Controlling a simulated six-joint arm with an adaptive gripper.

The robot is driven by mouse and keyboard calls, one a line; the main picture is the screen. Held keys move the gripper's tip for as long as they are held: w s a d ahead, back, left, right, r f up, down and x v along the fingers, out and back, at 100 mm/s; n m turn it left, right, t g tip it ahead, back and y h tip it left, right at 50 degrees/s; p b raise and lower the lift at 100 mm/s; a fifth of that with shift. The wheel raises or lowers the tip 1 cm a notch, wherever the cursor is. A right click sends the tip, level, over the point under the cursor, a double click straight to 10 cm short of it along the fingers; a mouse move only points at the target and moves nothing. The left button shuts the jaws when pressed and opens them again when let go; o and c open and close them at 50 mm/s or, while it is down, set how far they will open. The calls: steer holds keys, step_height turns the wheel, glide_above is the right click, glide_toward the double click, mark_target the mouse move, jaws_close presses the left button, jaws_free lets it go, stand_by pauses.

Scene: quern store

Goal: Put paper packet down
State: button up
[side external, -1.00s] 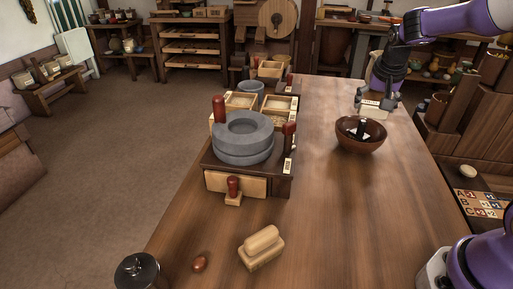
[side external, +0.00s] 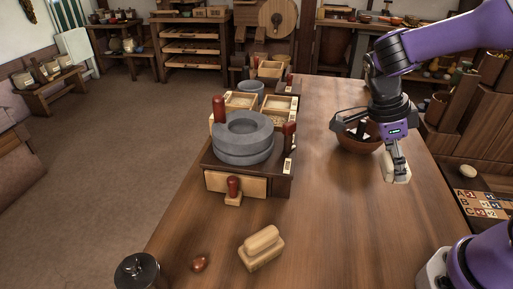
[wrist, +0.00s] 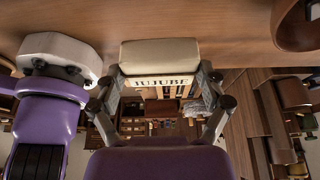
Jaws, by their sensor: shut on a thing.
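The paper packet (side external: 400,173) is a small cream block at the right side of the wooden table (side external: 325,210). It also shows in the wrist view (wrist: 160,54), with a label reading JUJUBE. My gripper (side external: 396,158) is shut on the packet, pointing down, with one finger at each side of it in the wrist view (wrist: 162,92). The packet is low over the tabletop, in front and to the right of the brown bowl. I cannot tell whether its underside touches the table.
The brown bowl (side external: 357,145) is partly hidden behind my gripper; its rim also shows in the wrist view (wrist: 294,42). A grey stone quern (side external: 243,150) stands left on a wooden base. The table's middle is clear.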

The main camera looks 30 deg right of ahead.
steer(key=d+f, duration=0.1)
steer(key=d, duration=0.1)
steer(key=d+f, duration=0.3)
steer(key=d, duration=0.2)
steer(key=shift+f, duration=2.1)
steer(key=shift+a, duration=0.1)
steer(key=o, duration=0.8)
steer(key=shift+f, duration=0.1)
